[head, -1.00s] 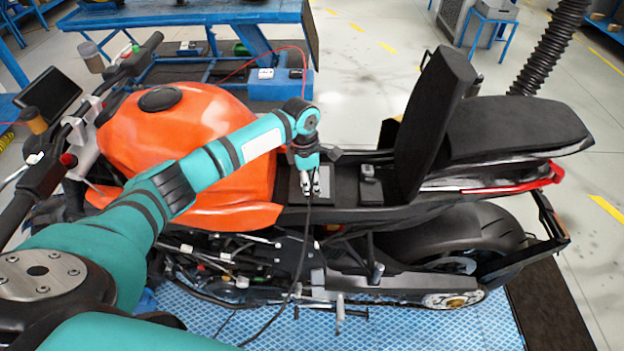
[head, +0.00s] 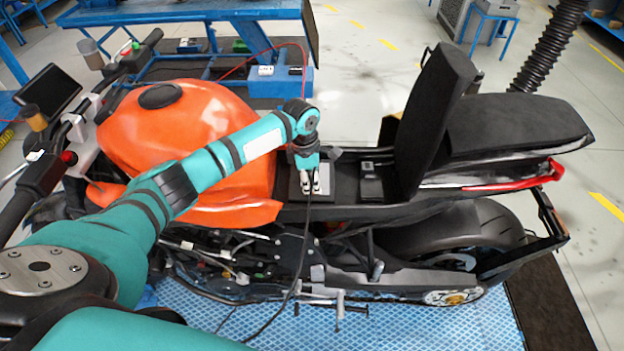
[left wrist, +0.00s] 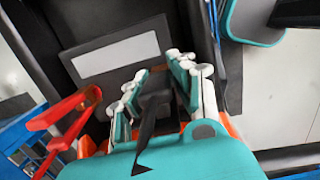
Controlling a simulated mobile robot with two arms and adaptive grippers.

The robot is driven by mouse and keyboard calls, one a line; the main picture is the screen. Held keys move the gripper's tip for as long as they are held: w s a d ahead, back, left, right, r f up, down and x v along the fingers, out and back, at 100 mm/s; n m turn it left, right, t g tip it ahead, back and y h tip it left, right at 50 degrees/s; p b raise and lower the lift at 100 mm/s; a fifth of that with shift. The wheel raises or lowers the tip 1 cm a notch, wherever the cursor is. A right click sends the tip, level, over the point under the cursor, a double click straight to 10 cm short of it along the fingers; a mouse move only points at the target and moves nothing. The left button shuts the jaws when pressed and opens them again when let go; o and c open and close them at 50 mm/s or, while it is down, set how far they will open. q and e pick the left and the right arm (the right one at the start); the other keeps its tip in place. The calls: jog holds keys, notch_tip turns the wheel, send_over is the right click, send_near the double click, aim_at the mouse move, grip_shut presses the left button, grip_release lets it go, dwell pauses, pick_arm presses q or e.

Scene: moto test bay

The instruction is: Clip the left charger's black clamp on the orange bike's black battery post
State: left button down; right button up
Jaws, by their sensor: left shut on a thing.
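My left gripper (head: 310,187) is shut on the black clamp (left wrist: 153,97), which shows between its fingers in the left wrist view. The clamp's black cable (head: 300,262) hangs down the near side of the orange bike (head: 190,125). The gripper is over the black battery (head: 323,178) with a grey label (left wrist: 116,55), below the raised seat. The black battery post is hidden, so I cannot tell whether the clamp touches it. A red clamp (left wrist: 66,122) shows left of the gripper in the left wrist view. My right gripper is not in view.
The upright seat (head: 432,120) stands right of the battery. The tank bounds it on the left. A blue charger-like box (head: 281,84) with a red cable is behind the bike, near a blue workbench (head: 190,15). A black hose (head: 545,55) hangs at right.

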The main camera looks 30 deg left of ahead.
pick_arm(q)
jog(key=shift+f, duration=0.1)
jog(key=c, duration=1)
grip_release()
jog(key=r, duration=0.4)
jog(key=a+r, duration=0.1)
jog(key=r, duration=0.7)
jog(key=shift+s+a, duration=0.15)
jog(key=shift+s, duration=0.25)
